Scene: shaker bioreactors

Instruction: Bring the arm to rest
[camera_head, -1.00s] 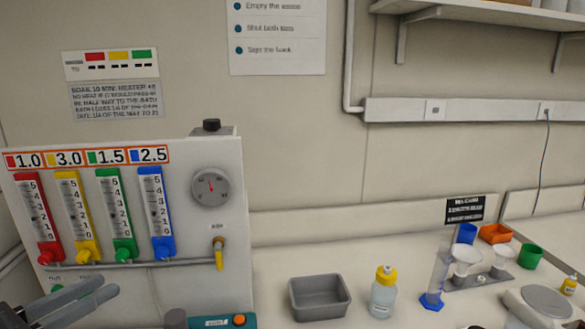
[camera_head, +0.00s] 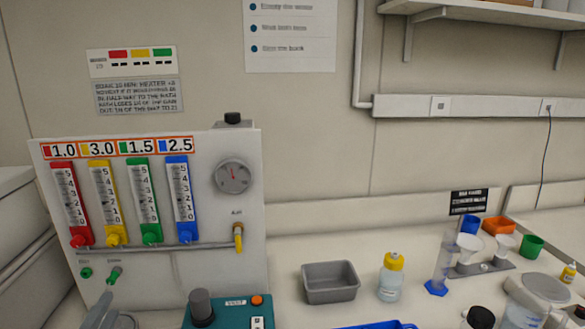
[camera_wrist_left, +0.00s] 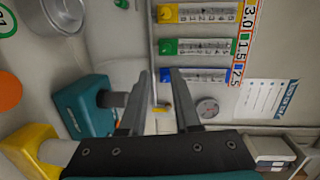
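My left gripper (camera_head: 106,305) shows at the bottom left of the head view, in front of the lower part of the flowmeter panel (camera_head: 210,275). In the left wrist view its two fingers (camera_wrist_left: 161,78) stand apart with nothing held between them. Behind the fingers, the panel's yellow, green and blue tubes and the round gauge (camera_wrist_left: 207,109) show sideways. The left arm is mostly below the head view's edge. My right gripper is in neither view.
A teal device (camera_head: 230,314) with a dark knob stands before the panel. To the right are a grey tray (camera_head: 331,293), a yellow-capped bottle (camera_head: 390,281), a measuring cylinder (camera_head: 442,262) and a blue tray edge (camera_head: 385,325). The bench right of the panel has bare patches.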

